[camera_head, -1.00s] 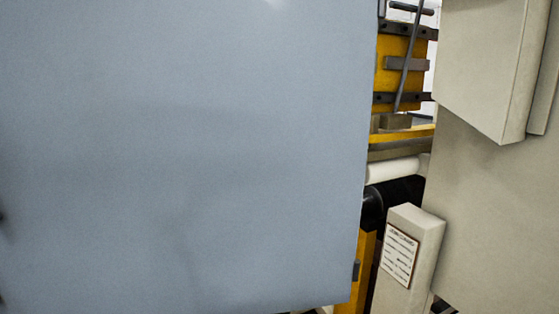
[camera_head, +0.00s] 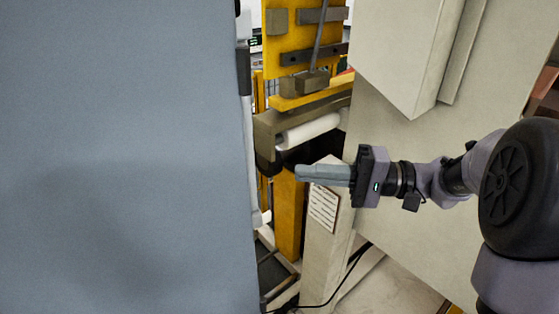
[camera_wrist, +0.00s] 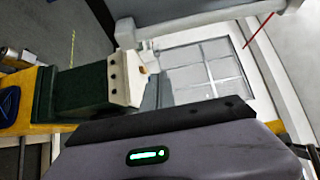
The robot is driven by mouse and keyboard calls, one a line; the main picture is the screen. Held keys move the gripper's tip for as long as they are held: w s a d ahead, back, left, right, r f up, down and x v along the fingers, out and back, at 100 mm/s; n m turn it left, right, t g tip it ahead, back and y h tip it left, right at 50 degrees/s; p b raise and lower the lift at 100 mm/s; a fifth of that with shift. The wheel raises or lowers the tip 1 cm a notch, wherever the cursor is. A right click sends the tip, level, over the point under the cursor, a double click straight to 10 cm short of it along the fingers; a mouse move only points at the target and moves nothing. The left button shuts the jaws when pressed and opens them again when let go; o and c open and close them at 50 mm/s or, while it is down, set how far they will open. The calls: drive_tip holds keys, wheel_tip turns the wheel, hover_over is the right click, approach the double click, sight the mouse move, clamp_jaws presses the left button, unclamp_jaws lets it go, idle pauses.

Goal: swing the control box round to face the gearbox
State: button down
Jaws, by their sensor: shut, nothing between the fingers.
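My gripper (camera_head: 301,172) is shut and empty in the head view, its fingers pointing left in front of the yellow machine. In the wrist view its grey body with a green light fills the bottom. A beige box (camera_head: 400,45) juts out at the upper right of the head view, above and behind my gripper; it may be the control box, but no buttons or screen show. A dark green block (camera_wrist: 85,92) beside a pale plate with holes stands in the wrist view; I cannot tell whether it is the gearbox.
A large blue-grey panel (camera_head: 120,150) fills the left of the head view and hides what is behind it. A yellow machine (camera_head: 290,230) with a white roller (camera_head: 308,132) stands in the middle. A beige post with a label (camera_head: 323,208) is close behind my gripper. A cable crosses the floor.

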sight(256, 198)
drive_tip(key=s+a, duration=0.2)
drive_tip(key=a, duration=0.6)
drive_tip(key=shift+s+a+f+p, duration=0.15)
drive_tip(key=shift+s+a+p, duration=0.15)
drive_tip(key=shift+s+a, duration=0.1)
drive_tip(key=s+d+b, duration=0.2)
drive_tip(key=s, duration=0.1)
drive_tip(key=shift+s+d+b, duration=0.2)
drive_tip(key=shift+b, duration=0.15)
drive_tip(key=shift+w+a, duration=0.1)
drive_tip(key=shift+a, duration=0.05)
